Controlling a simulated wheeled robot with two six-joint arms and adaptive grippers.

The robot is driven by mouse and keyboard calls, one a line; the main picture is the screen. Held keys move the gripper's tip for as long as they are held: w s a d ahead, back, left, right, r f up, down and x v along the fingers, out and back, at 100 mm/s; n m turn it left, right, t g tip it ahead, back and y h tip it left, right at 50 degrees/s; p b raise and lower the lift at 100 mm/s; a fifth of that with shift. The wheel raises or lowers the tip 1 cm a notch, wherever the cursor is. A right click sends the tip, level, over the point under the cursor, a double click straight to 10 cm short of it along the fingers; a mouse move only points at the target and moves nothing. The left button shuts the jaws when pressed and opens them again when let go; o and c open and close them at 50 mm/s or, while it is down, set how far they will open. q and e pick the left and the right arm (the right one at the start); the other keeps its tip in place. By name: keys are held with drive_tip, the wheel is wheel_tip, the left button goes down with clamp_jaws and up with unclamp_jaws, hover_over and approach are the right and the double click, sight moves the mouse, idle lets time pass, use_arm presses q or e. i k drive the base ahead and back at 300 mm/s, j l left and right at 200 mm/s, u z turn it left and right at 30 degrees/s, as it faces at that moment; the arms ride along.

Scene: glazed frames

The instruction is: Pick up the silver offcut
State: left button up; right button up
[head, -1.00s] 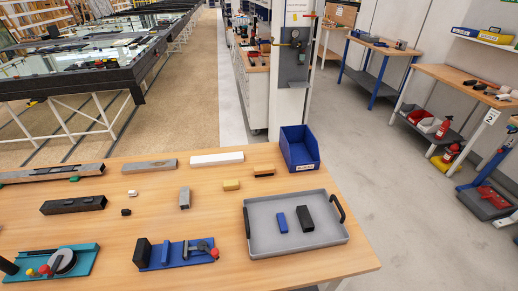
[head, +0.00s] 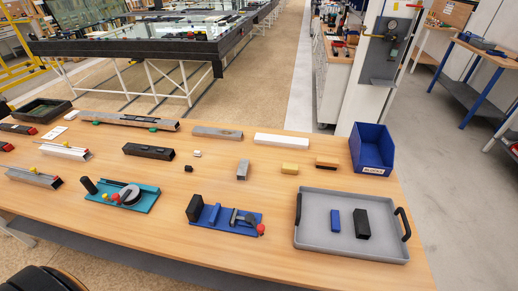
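The silver offcut (head: 242,170) is a short grey metal block on the wooden table, in the middle of the head view. It lies apart from its neighbours, with bare wood around it. A longer silver-grey profile (head: 217,132) lies behind it. A yellow block (head: 290,169) lies to its right and a small black piece (head: 188,168) to its left. Neither of my grippers shows in the head view.
A grey tray (head: 310,246) at the right front holds a blue block and a black block. A blue bin (head: 372,150) stands behind it. A blue fixture (head: 230,228) and a teal fixture (head: 145,204) stand along the table's front (head: 172,237).

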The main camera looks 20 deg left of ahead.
sight(242, 175)
drive_tip(key=k+l+u, duration=0.1)
drive_tip(key=k, duration=0.35)
drive_tip(key=k+l, duration=0.1)
drive_tip(key=k, duration=0.4)
drive_tip(key=u, duration=0.05)
